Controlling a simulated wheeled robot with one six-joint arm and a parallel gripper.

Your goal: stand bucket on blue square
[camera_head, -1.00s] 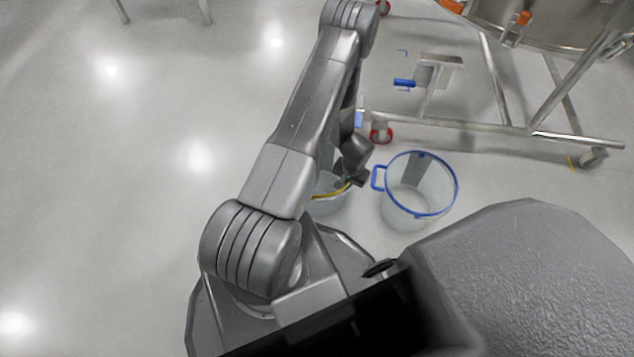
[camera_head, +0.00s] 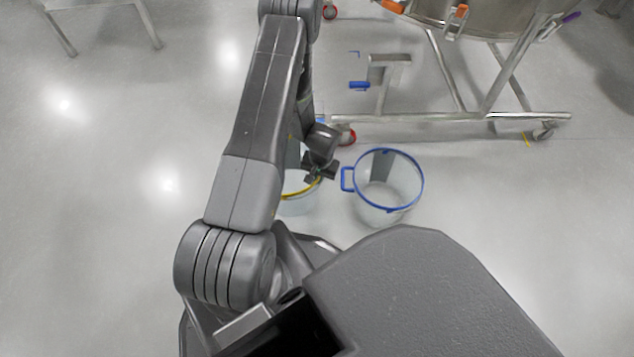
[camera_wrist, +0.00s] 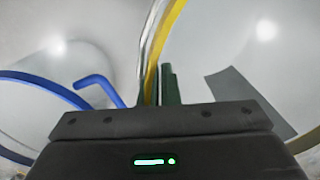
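A clear bucket with a yellow rim (camera_head: 298,206) is at the middle of the head view, partly hidden behind my arm. My gripper (camera_head: 317,179) is at its right rim. In the wrist view, the yellow rim (camera_wrist: 153,72) runs between my two dark green fingers (camera_wrist: 159,85), which look shut on it. I cannot tell whether the bucket touches the floor.
A second clear bucket with a blue rim and handle (camera_head: 418,188) stands just right of the held one; its blue rim (camera_wrist: 38,82) shows at left in the wrist view. A steel wheeled frame (camera_head: 450,117) carrying a vessel stands behind.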

